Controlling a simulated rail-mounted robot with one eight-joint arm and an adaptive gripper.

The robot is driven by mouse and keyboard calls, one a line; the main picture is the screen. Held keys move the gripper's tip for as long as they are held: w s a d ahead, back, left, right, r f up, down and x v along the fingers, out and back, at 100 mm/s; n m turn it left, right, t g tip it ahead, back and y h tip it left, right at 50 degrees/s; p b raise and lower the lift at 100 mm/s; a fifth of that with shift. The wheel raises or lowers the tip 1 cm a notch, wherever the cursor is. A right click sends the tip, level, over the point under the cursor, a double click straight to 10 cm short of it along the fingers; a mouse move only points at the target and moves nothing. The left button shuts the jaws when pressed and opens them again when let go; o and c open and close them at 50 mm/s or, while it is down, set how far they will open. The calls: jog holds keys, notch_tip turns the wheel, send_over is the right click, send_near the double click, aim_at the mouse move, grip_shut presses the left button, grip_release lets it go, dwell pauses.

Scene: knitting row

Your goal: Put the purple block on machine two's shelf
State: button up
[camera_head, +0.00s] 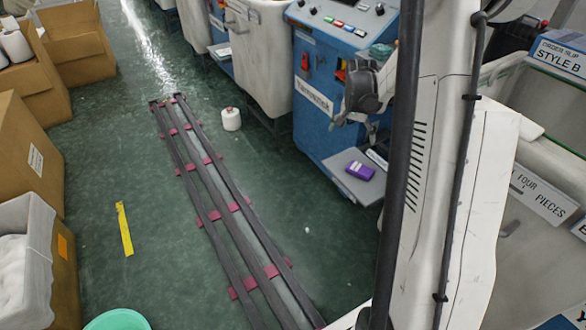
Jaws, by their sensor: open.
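The purple block (359,170) lies on a small grey shelf (346,186) that sticks out from the front of a blue machine (318,108). A pale item lies beside it on the shelf. No machine number is readable, so I cannot tell which machine this is by a label. My gripper (338,121) is open, above and behind the block in the picture, and apart from it. Nothing shows between its fingers. My white arm hides the shelf's right end and part of the machine.
Floor rails (212,190) run up the middle. A white yarn cone (231,119) stands beside them. Cardboard boxes (24,150) line the left, a teal tub (118,320) is at the bottom, and a yellow strip (124,228) lies on open floor. A second machine with signs (545,194) is at right.

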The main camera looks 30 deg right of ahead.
jog(key=s+a+r+n+t, duration=0.1)
jog(key=s+a+r+n, duration=0.2)
jog(key=a+r, duration=0.6)
jog(key=s+a+r+n+t, duration=0.25)
jog(key=a+r, duration=0.45)
jog(key=a, duration=0.4)
jog(key=s+a+r+n+t+y, duration=0.1)
jog(key=s+a+n, duration=0.4)
jog(key=s+a, duration=0.9)
jog(key=shift+s+a+r+t+y, duration=0.25)
jog(key=shift+s+r+t, duration=0.2)
jog(key=shift+s+r, duration=0.4)
jog(key=shift+o, duration=0.5)
jog(key=shift+s+a+f+n, duration=0.1)
jog(key=shift+s+a+n, duration=0.05)
jog(key=shift+s+n, duration=0.15)
